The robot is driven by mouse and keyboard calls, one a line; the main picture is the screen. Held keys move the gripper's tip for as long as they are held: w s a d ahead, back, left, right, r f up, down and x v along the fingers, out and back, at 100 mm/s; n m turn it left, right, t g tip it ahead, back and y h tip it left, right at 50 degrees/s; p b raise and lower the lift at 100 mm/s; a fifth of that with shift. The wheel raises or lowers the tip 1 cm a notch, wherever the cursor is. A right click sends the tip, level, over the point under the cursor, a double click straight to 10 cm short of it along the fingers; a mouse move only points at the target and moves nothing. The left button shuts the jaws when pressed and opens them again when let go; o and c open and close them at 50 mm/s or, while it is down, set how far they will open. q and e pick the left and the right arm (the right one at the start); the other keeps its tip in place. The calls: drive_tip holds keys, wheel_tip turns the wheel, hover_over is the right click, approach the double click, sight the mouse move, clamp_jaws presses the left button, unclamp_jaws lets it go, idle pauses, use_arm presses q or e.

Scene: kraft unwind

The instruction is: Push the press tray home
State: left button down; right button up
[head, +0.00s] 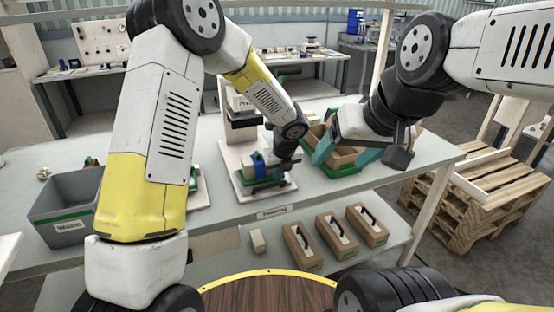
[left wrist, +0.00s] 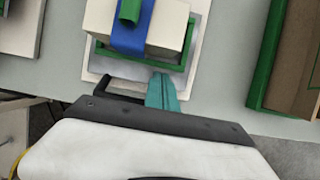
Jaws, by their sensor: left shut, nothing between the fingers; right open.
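The press (head: 240,120) stands on a pale base board on the bench, in the middle of the head view. Its green-rimmed tray (left wrist: 100,62) carries a cream block (left wrist: 103,18) with a blue strap (left wrist: 130,42) across it. A dark bar (left wrist: 122,88) shows at the tray's front edge. My left gripper (left wrist: 161,92) is shut and empty, its teal fingertips at the tray's front edge beside the bar; I cannot tell whether they touch. In the head view its wrist partly hides the tray. My right gripper (head: 345,152) is open over a cardboard box.
The cardboard box (head: 345,170) with a green base sits right of the press. A grey bin (head: 68,205) stands at the bench's left. Several handled boxes (head: 334,232) lie on the lower shelf. Wooden pallets (head: 470,205) are on the floor at right. Bare bench lies before the press.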

use_arm(q)
drive_tip(key=shift+w+f, duration=0.2)
drive_tip(key=shift+f, duration=0.2)
drive_tip(key=shift+w, duration=0.1)
